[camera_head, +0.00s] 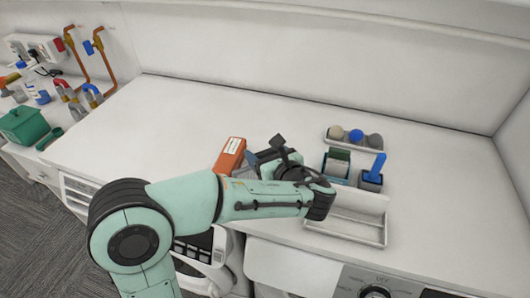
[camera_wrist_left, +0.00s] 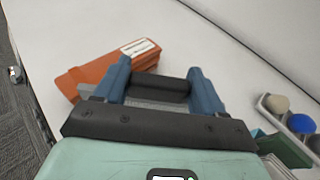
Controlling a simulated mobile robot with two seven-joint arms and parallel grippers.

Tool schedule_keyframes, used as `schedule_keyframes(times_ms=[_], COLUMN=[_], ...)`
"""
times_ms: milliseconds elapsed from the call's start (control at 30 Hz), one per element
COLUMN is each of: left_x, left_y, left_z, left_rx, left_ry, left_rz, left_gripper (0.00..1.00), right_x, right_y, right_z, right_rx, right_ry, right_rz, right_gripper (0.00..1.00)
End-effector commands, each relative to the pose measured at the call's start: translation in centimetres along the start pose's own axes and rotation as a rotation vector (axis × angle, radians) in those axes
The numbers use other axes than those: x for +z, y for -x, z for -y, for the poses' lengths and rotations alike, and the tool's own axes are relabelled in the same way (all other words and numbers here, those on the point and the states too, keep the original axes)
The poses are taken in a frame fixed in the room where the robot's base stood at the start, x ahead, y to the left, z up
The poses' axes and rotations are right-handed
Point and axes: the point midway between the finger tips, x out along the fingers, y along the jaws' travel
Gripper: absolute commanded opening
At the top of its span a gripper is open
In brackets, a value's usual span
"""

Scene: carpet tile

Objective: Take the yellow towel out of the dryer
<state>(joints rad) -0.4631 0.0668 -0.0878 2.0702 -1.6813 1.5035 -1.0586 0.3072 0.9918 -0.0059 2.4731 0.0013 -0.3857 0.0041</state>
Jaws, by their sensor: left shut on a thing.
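No yellow towel shows in either view. A white machine front with a dark dial (camera_head: 375,292) is at the bottom right of the head view, cut off by the edge; its door is out of view. I cannot tell if it is the dryer. My left gripper (camera_head: 266,152) is over the white counter, beside an orange box (camera_head: 231,154). In the left wrist view its two blue fingers (camera_wrist_left: 159,72) are shut on a dark bar (camera_wrist_left: 160,89), with a grey mesh-like part beside it. What the whole thing is, I cannot tell. My right gripper is not in view.
On the white counter (camera_head: 170,105) stand a tray of balls (camera_head: 354,138), a green block in a holder (camera_head: 337,163), a blue-handled item (camera_head: 373,174) and an empty white tray (camera_head: 350,232). A green box (camera_head: 22,125) and pipes stand far left. The counter's back left is clear.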

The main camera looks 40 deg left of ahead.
Motion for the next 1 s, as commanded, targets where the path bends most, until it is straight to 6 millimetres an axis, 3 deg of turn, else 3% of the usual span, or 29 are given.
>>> schedule_keyframes(times_ms=[100,133,200,567,733,1000], left_x=[-0.4,-0.4,-0.4,0.2,0.0,0.0], left_y=[-0.1,-0.1,-0.1,0.1,2.5,8.5], left_z=[0.0,0.0,0.0,0.0,0.1,0.1], left_rx=[0.0,0.0,0.0,-0.001,-0.004,-0.005], left_ry=[-0.001,-0.001,-0.001,0.002,-0.001,-0.002], left_rz=[0.0,0.0,0.0,0.0,0.0,0.0], left_gripper=[0.2,0.76,0.95,0.95,0.95,0.95], right_x=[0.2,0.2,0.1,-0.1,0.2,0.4], right_y=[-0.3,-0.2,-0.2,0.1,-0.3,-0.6], right_z=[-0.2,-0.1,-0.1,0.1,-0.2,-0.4], right_rx=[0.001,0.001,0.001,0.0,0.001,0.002], right_ry=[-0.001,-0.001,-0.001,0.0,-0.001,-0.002], right_rz=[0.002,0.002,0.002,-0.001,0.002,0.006], right_gripper=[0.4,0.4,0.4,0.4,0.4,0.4])
